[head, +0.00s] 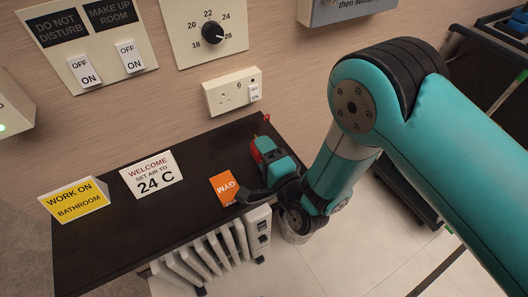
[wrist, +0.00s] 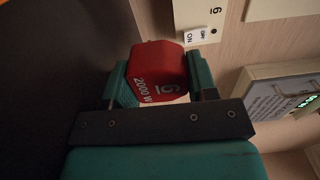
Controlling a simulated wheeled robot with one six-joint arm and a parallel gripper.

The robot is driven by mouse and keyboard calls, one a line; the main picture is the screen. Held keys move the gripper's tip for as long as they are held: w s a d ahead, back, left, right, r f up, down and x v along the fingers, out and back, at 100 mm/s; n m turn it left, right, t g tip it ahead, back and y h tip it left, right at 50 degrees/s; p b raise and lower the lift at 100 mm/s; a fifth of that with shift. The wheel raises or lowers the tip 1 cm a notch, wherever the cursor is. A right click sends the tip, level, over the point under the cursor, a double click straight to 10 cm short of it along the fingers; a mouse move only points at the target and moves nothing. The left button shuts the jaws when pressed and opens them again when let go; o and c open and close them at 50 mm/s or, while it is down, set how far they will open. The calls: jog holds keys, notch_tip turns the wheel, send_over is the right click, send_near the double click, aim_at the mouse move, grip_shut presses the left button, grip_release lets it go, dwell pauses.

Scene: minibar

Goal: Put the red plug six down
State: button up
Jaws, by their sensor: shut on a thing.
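The red plug six (wrist: 158,72), marked "6" and "2000 W", sits between the two teal fingers of my gripper (wrist: 160,80) in the wrist view. My gripper is shut on it. In the head view the plug (head: 265,146) shows as a small red part at my gripper (head: 268,154), over the right end of the dark counter (head: 120,222). I cannot tell how high above the counter it is. Its far side is hidden. Socket six (head: 224,95) is on the wall behind, with no plug in it; its switch also shows in the wrist view (wrist: 197,36).
A white "24 C" card (head: 151,175) and a yellow bathroom card (head: 73,201) stand farther left. A white radiator (head: 215,248) is below the counter's front edge.

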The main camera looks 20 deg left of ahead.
jog(key=o, duration=1.2)
jog(key=shift+s+d+f, duration=0.1)
jog(key=shift+s+f, duration=0.05)
jog(key=shift+f, duration=0.4)
jog(key=shift+r+g+p, duration=0.3)
jog(key=shift+r+p, duration=0.25)
jog(key=shift+p, duration=0.15)
jog(key=shift+s+d+f, duration=0.1)
jog(key=shift+s, duration=0.05)
jog(key=b+v, duration=0.1)
jog(key=v, duration=0.2)
jog(key=b+v, duration=0.2)
jog(key=v, duration=0.2)
jog(key=b+v, duration=0.1)
jog(key=v, duration=0.3)
jog(key=shift+s+d+r+b, duration=0.1)
jog(key=shift+r+b, duration=0.2)
jog(key=shift+b, duration=0.05)
